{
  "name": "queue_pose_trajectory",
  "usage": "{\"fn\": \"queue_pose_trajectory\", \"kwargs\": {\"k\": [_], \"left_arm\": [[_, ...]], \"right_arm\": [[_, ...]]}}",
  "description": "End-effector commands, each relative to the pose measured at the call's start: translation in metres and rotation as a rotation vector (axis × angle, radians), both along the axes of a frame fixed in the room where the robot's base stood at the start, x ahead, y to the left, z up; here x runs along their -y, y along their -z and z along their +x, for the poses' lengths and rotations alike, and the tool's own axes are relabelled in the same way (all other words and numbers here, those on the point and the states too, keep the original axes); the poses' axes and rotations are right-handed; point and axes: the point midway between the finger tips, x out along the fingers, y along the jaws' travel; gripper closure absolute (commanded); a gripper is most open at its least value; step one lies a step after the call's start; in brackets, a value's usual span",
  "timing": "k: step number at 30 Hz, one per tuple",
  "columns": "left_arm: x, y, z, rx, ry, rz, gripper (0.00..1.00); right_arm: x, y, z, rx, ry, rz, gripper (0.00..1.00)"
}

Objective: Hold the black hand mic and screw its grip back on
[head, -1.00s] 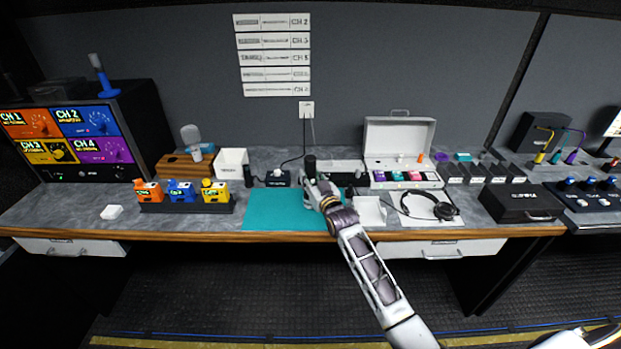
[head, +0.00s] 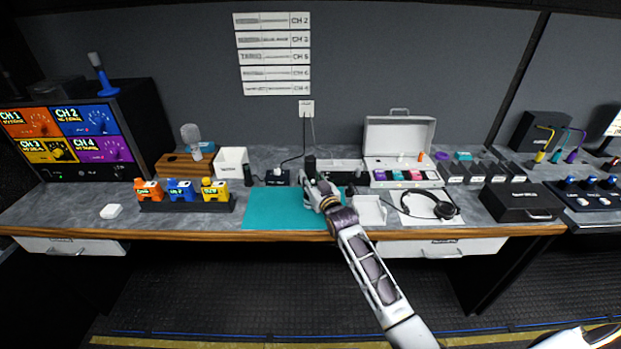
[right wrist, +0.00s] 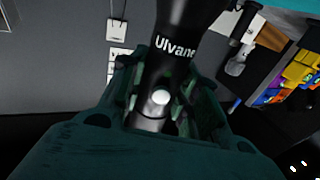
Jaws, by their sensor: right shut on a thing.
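My right gripper (head: 316,192) is over the back part of the teal mat (head: 270,212). It is shut on the black hand mic (head: 310,164), whose dark top stands up above the fingers. In the right wrist view the black mic body (right wrist: 181,50) sits between the fingers, with white "Ulvane" lettering and a round white button. The fingers hide part of it. A small black upright cylinder (head: 248,176) stands at the mat's back left; I cannot tell if it is the grip. My left gripper is not in view.
Orange, blue and yellow packs stand in a black rack (head: 187,206) left of the mat. A white box (head: 232,161) and a black charger (head: 277,178) are behind it. A white open holder (head: 369,211), a headset (head: 430,205) and an open case (head: 399,136) lie to the right.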

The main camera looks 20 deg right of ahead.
Motion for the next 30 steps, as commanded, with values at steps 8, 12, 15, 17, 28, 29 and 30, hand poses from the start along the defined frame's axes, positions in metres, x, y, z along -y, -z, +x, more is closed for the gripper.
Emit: {"fn": "queue_pose_trajectory", "kwargs": {"k": [8,12,15,17,28,29,30], "left_arm": [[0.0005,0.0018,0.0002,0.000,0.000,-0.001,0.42],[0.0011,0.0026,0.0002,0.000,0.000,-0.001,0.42],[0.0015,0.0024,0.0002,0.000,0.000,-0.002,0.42],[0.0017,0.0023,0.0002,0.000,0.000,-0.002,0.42],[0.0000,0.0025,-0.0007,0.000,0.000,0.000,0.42],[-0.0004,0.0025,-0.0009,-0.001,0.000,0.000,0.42],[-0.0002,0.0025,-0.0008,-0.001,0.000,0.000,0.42]], "right_arm": [[-0.0001,0.0019,0.0002,0.003,0.000,0.000,1.00],[0.0000,0.0035,0.0002,0.003,0.000,0.000,1.00],[0.0000,0.0034,0.0002,0.003,0.000,0.000,0.58],[0.0000,0.0035,0.0001,0.003,0.000,0.000,0.50],[0.0000,0.0062,-0.0004,-0.002,0.000,0.000,0.43],[0.0001,0.0061,-0.0005,-0.002,0.000,0.000,0.43],[0.0001,0.0060,-0.0009,-0.002,0.000,0.000,0.43]]}}
